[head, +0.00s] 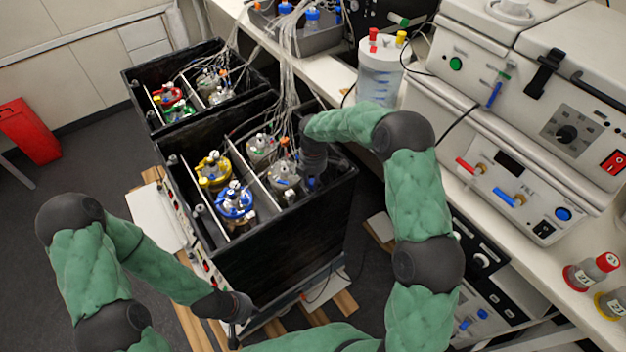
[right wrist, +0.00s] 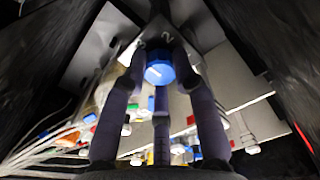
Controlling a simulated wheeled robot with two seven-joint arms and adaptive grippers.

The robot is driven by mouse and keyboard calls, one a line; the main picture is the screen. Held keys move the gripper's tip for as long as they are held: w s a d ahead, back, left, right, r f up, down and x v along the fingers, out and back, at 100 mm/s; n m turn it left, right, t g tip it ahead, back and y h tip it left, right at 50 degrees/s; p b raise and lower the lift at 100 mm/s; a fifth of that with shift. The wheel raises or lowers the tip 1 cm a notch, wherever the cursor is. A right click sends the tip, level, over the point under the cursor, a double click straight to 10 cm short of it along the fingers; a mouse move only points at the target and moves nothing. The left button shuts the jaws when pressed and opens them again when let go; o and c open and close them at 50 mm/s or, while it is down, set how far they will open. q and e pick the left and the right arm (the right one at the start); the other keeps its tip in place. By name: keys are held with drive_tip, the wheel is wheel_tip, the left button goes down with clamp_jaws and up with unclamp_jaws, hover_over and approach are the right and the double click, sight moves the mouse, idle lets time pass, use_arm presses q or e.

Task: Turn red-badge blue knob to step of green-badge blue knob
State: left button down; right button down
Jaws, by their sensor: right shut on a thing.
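In the right wrist view a round blue knob (right wrist: 160,70) with a white pointer mark sits on a grey panel, with pale digits just beyond it.
The near black box (head: 290,245) holds several vessels, including a blue-topped one (head: 235,203) and a yellow-topped one (head: 213,170). A second black box (head: 130,85) stands behind. Many thin tubes hang over both. A bench with instruments (head: 500,130) runs along the right.

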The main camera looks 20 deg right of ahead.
drive_tip(key=m+p, duration=0.1)
drive_tip(key=m, duration=0.3)
drive_tip(key=shift+p, duration=0.35)
drive_tip(key=m, duration=0.3)
drive_tip(key=m+p, duration=0.1)
drive_tip(key=m, duration=1.5)
drive_tip(key=shift+m, duration=0.3)
